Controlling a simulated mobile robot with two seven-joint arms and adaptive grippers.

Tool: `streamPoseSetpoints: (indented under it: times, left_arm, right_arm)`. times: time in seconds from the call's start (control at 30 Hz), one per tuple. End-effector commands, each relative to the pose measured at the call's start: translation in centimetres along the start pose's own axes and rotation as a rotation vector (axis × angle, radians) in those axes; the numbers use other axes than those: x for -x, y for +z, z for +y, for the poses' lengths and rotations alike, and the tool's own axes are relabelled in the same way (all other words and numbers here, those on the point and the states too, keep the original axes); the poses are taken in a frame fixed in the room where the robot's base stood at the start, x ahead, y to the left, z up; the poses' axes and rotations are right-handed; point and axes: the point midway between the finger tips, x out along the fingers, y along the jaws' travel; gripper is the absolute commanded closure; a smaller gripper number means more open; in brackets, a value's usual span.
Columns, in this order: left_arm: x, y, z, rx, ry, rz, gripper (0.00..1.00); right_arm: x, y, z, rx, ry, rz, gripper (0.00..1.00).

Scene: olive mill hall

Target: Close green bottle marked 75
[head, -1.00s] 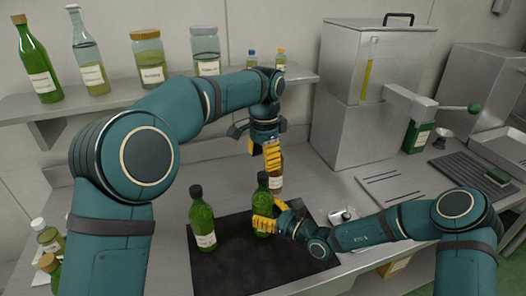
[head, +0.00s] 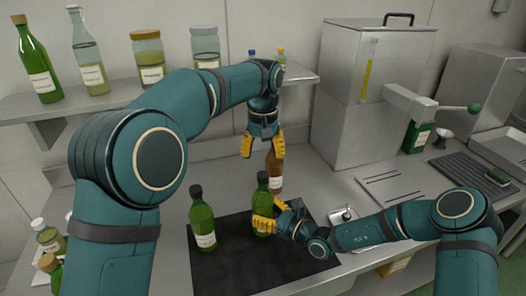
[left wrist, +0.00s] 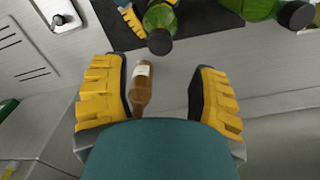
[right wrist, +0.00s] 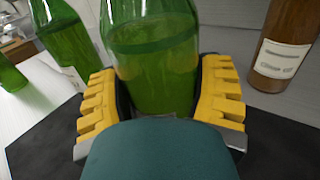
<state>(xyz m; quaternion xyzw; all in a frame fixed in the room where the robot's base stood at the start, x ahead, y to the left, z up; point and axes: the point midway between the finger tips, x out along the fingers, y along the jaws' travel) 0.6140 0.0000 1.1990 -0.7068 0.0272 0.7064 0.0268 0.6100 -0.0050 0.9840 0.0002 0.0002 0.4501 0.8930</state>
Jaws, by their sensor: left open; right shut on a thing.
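A green bottle (head: 263,198) with a dark cap (head: 262,176) on its neck stands upright on the black mat. My right gripper (head: 263,215) is shut around its body, also filling the right wrist view (right wrist: 155,75). Its label is hidden, so I cannot read a number. My left gripper (head: 262,152) is open and empty above it. In the left wrist view the capped top (left wrist: 160,42) lies beyond the fingers, apart from them. A second green bottle (head: 202,222), capped in dark, stands at left on the mat; its label is too small to read.
A brown bottle (head: 275,172) stands just behind the held bottle. The black mat (head: 255,267) is bare in front. A shelf (head: 110,112) with bottles and jars is at back left. A steel machine (head: 350,120) stands at back right. A small metal item (head: 342,215) lies right of the mat.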

Motion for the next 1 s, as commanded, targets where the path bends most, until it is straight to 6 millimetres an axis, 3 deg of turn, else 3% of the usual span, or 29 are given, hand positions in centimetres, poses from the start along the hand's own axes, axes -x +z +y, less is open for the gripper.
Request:
streamPoseSetpoints:
  times: [0.17,0.63,1.0]
  left_arm:
    - [-0.7,0.0,0.0,-0.001,-0.001,-0.003,0.4]
    - [-7.0,0.0,0.0,-0.002,-0.002,-0.003,0.4]
    - [-8.1,0.0,-0.1,-0.002,-0.001,0.0,0.4]
  right_arm:
    - [0.0,0.0,0.1,0.0,0.001,0.0,1.0]
    - [0.0,0.0,0.0,0.0,0.001,0.0,1.0]
    - [0.0,0.0,0.0,0.0,0.001,0.0,1.0]
